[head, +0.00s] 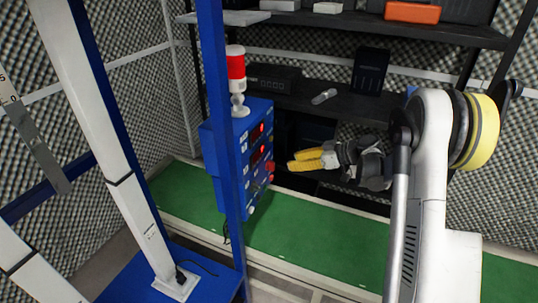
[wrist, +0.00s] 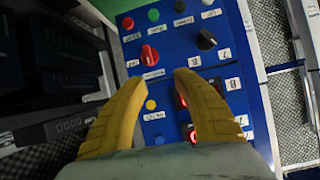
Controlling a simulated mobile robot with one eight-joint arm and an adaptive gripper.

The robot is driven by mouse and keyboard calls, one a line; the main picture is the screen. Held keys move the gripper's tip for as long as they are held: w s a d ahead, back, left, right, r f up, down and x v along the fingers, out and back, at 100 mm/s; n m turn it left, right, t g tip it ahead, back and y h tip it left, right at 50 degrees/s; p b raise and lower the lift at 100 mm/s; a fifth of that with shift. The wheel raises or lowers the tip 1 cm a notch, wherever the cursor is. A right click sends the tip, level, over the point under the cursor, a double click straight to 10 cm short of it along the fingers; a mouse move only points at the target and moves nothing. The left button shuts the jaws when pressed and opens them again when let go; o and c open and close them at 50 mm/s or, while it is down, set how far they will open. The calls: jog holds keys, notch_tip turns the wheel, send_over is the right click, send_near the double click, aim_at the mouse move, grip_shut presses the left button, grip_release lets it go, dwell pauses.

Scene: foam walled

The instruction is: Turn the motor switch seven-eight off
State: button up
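The blue control box (head: 236,150) carries lit red displays, knobs and buttons on its face. In the wrist view its panel (wrist: 230,75) shows a red rotary switch (wrist: 150,55) with a label below it and a black knob (wrist: 206,40) to its right. Labels are too small to read, so I cannot tell which is the motor switch. My gripper (head: 290,163) points left at the box's face, close to a red knob (head: 270,166). In the wrist view, the yellow fingers of my gripper (wrist: 163,80) are apart with nothing between them, the red switch just beyond the tips. Contact is not visible.
A red and white beacon (head: 236,75) stands on the box. A blue post (head: 222,120) is in front of it. Dark shelves (head: 330,98) holding an orange case (head: 412,12) stand behind my gripper. Green floor (head: 320,235) lies below. Foam walls surround the area.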

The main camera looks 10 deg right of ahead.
aim_at(274, 164)
jog(key=shift+n+y, duration=0.4)
jog(key=shift+n, duration=0.1)
jog(key=w+a+f+b, duration=0.1)
jog(key=w+a+f, duration=0.1)
jog(key=w+a+f+b, duration=0.1)
jog(key=w+a+f, duration=0.1)
jog(key=w, duration=0.1)
jog(key=w+a+f+b, duration=0.1)
jog(key=w+a+f, duration=0.1)
jog(key=shift+w+a+f, duration=0.15)
jog(key=shift+w+a, duration=0.1)
jog(key=shift+a, duration=0.05)
grip_shut()
